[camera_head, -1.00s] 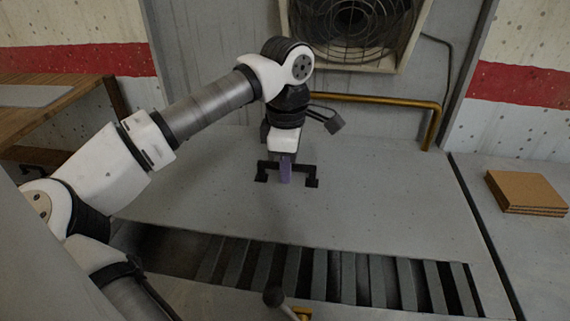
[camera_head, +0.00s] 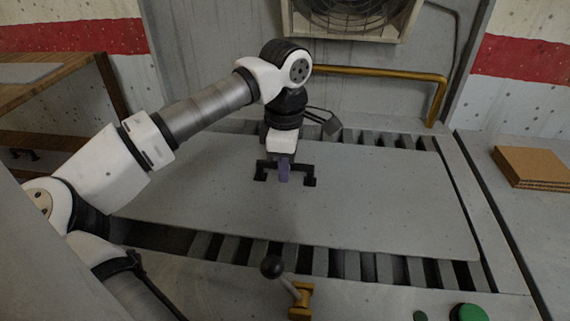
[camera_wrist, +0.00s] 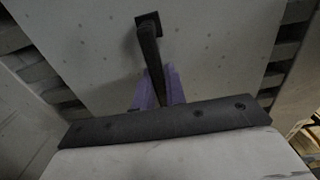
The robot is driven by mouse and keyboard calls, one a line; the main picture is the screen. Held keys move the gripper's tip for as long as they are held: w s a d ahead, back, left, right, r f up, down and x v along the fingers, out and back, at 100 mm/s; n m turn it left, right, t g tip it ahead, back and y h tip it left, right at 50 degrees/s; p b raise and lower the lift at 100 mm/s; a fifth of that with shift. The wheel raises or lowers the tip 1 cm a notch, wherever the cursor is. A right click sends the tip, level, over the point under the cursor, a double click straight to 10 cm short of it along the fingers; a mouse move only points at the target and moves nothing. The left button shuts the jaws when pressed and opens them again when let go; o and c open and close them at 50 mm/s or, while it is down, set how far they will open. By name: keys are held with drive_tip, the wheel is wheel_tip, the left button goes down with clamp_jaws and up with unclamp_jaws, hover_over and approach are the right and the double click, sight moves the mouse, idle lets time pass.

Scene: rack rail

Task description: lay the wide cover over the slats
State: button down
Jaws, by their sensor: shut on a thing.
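The wide cover (camera_head: 370,195) is a large flat grey plate with a black bar handle (camera_head: 310,182) near its middle. It lies over the slats (camera_head: 370,268), which show as a row along its near edge and a thinner row (camera_head: 385,139) behind its far edge. Whether it rests on them or hangs just above is hard to tell. My gripper (camera_head: 284,172), with purple fingers, is shut on the handle. The wrist view shows the fingers (camera_wrist: 160,88) around the handle's dark bar (camera_wrist: 150,45) with the plate (camera_wrist: 215,40) beyond; slats show at both sides.
A black-knobbed lever (camera_head: 272,267) on a yellow mount stands just in front of the near slats. A green button (camera_head: 468,313) is at the front right. A brown cardboard stack (camera_head: 533,167) sits on the right surface. A yellow pipe (camera_head: 390,73) and fan (camera_head: 355,15) are at the back wall.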

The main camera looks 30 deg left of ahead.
drive_tip(key=shift+f+b, duration=0.3)
drive_tip(key=shift+b, duration=0.05)
idle(0.4)
drive_tip(key=c, duration=1.4)
unclamp_jaws()
drive_tip(key=shift+o, duration=0.2)
wheel_tip(320, 180, up, 14)
drive_tip(key=shift+f, duration=0.15)
